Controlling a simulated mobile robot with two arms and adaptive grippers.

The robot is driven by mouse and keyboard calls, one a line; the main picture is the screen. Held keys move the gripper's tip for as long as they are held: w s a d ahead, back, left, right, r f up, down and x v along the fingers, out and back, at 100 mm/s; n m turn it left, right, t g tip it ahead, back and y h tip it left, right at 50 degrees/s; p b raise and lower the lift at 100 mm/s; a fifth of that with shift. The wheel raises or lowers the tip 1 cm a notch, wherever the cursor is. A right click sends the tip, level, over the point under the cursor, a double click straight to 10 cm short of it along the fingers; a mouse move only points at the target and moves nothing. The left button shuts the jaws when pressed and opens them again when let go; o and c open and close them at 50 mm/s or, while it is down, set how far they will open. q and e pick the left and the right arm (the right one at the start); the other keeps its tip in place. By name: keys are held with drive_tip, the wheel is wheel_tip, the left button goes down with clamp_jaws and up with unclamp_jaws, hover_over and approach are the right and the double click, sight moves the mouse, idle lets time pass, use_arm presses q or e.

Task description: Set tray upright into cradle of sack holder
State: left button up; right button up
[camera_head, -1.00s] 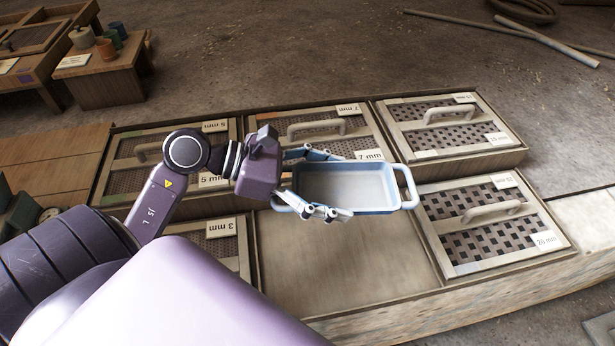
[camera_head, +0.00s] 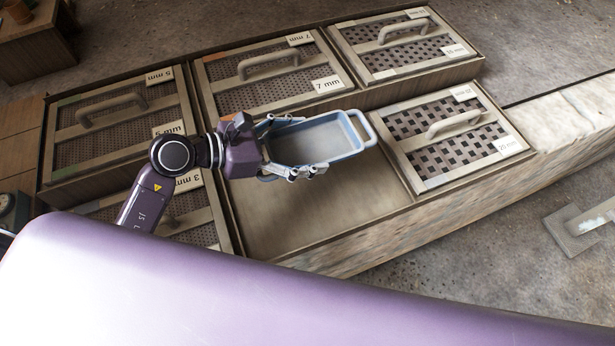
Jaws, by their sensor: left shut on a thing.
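The tray (camera_head: 325,138) is a shallow grey pan with a blue rim and a loop handle at its right end. My left gripper (camera_head: 292,150) is shut on its left end, with fingers on both sides. The tray is held above the bench, over the bare compartment, with its open side facing the camera. No sack holder or cradle can be made out. My right gripper is not in view.
Framed sieves with handles and size labels, such as the 7 mm sieve (camera_head: 268,72) and the 20 mm sieve (camera_head: 445,128), surround the bare compartment (camera_head: 300,215). A pale ledge (camera_head: 560,125) extends right. A flat-bladed tool (camera_head: 580,228) lies on the floor.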

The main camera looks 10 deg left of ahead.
use_arm(q)
hover_over(306, 183)
wheel_tip(306, 183, down, 10)
drive_tip(key=shift+r, duration=0.1)
wheel_tip(306, 183, down, 4)
drive_tip(key=shift+b, duration=0.4)
drive_tip(key=shift+f, duration=0.2)
drive_tip(key=o, duration=1.3)
drive_tip(key=shift+o, duration=0.2)
